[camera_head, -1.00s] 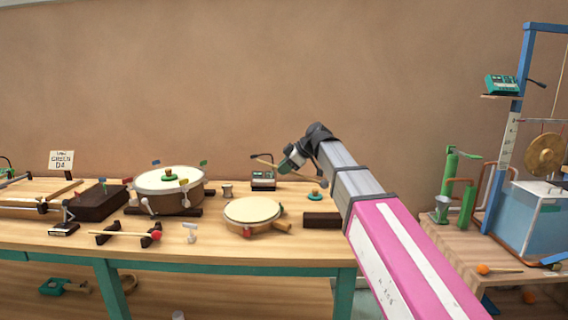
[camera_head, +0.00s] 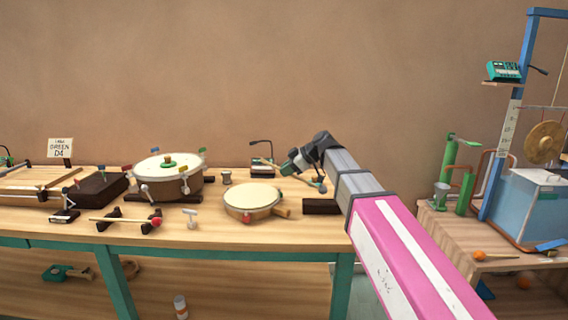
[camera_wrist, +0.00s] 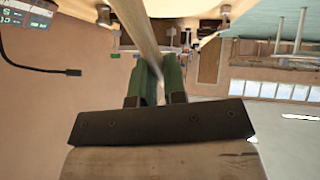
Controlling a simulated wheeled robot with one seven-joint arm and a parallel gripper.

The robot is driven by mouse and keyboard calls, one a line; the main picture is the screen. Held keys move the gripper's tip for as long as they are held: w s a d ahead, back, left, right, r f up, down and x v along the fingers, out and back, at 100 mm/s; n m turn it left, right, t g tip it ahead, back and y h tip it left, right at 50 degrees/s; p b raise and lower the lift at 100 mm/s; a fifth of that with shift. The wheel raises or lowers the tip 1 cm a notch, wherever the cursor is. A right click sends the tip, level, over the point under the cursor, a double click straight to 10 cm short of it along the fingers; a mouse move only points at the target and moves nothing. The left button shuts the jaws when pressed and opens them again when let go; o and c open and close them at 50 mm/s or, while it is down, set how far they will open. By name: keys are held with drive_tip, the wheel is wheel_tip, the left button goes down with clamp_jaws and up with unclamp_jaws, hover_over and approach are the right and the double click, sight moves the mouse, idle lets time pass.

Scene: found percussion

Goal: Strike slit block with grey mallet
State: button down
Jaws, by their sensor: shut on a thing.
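My gripper (camera_head: 289,167) has green fingers and is shut on a thin wooden stick, which I take to be the mallet's handle (camera_head: 306,180). It hangs over the back of the table, right of the round pale drum. In the wrist view the stick (camera_wrist: 143,35) runs between the two green fingers (camera_wrist: 160,78). I cannot make out a grey mallet head. A long dark brown block (camera_head: 100,188) on the left of the table may be the slit block. A smaller dark block (camera_head: 321,206) lies at the right, below my gripper in the picture. I see no clear slits.
A pale drum (camera_head: 252,197) and a larger pot-like drum (camera_head: 168,183) stand on the table (camera_head: 230,234). A small dark device (camera_head: 262,168) stands behind. A rack holds a red-headed beater (camera_head: 156,222). A side table at right has a gong (camera_head: 545,142) and tank.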

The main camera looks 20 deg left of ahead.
drive_tip(key=shift+d+f+y, duration=0.2)
drive_tip(key=shift+f, duration=0.4)
drive_tip(key=shift+d+f+y, duration=0.15)
drive_tip(key=shift+f+y, duration=0.05)
drive_tip(key=shift+f, duration=0.35)
wheel_tip(320, 180, up, 6)
drive_tip(key=shift+w+r, duration=0.1)
drive_tip(key=shift+r, duration=0.05)
drive_tip(key=shift+a, duration=0.1)
drive_tip(key=shift+s+a+h, duration=0.25)
drive_tip(key=shift+a+h, duration=0.5)
drive_tip(key=shift+h, duration=0.25)
drive_tip(key=shift+f, duration=0.25)
